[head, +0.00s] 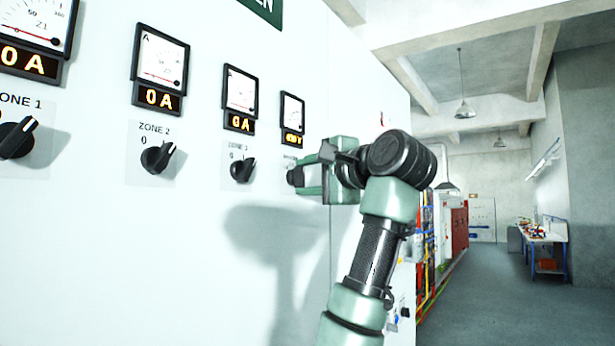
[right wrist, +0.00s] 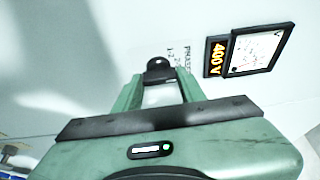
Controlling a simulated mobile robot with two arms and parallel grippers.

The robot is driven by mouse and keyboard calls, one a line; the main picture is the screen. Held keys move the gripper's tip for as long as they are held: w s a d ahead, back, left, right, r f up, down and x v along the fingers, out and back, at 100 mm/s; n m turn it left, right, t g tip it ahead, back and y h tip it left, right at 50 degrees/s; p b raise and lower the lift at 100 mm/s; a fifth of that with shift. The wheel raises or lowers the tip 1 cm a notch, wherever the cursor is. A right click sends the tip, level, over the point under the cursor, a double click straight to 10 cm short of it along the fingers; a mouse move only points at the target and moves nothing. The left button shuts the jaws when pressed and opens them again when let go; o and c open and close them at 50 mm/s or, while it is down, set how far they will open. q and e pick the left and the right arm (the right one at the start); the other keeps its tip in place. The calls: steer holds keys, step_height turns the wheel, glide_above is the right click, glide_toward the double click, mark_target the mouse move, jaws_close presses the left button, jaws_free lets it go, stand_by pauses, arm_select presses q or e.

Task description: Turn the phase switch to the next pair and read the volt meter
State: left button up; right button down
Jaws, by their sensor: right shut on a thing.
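The phase switch (head: 294,177) is a black rotary knob at the right end of the row on the white panel. In the right wrist view its knob (right wrist: 159,69) sits at the fingertips, beside a rotated label with "PHASE" and "1-2" legible. My right gripper (head: 306,178) is shut on it, hiding part of the knob and its pointer. The volt meter (head: 292,113) is above the switch. Its orange display (right wrist: 217,57) reads 400 V in the right wrist view; its needle is too small to read. My left gripper is not in view.
To the left, the zone 1 (head: 16,138), zone 2 (head: 157,158) and zone 3 (head: 243,169) knobs stand out from the panel under ammeters showing 0 A. On the right is open floor (head: 510,305), with a workbench (head: 541,236) farther back.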

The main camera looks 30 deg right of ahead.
steer(key=c, duration=0.8)
jaws_free()
steer(key=shift+w+a, duration=0.1)
steer(key=shift+c, duration=0.2)
steer(key=shift+s+f+b, duration=0.1)
steer(key=shift+s+b, duration=0.3)
steer(key=shift+s, duration=0.1)
steer(key=s+b, duration=0.3)
steer(key=s, duration=0.4)
steer(key=shift+w, duration=0.1)
